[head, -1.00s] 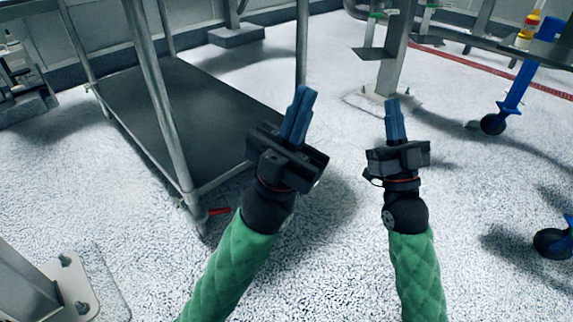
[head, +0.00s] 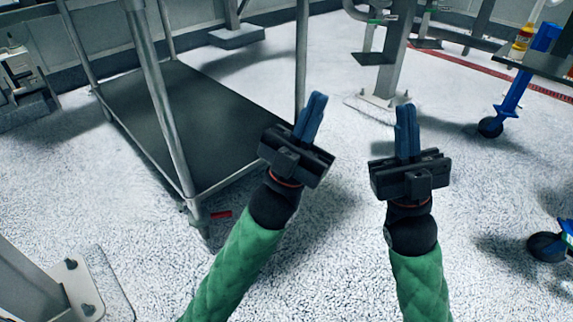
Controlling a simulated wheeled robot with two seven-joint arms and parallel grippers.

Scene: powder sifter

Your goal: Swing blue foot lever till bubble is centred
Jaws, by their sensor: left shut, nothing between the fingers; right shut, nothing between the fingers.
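I see no part that I can clearly tell is the blue foot lever, and no bubble that I can read. A blue leg (head: 515,95) with a black wheel stands at the upper right, and a second blue-and-black wheel (head: 546,246) is cut off by the right edge. My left gripper (head: 312,112) is shut and empty, with its blue fingers pointing up over the floor beside the cart. My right gripper (head: 406,125) is shut and empty, over the floor to the right of it. Neither gripper touches anything.
A steel cart with a dark lower shelf (head: 175,115) stands at the left, with a red tab (head: 221,215) by its near foot. A grey post (head: 385,70) is bolted to the floor at the back. A bolted plate (head: 80,285) is at the lower left. Speckled floor lies open at centre right.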

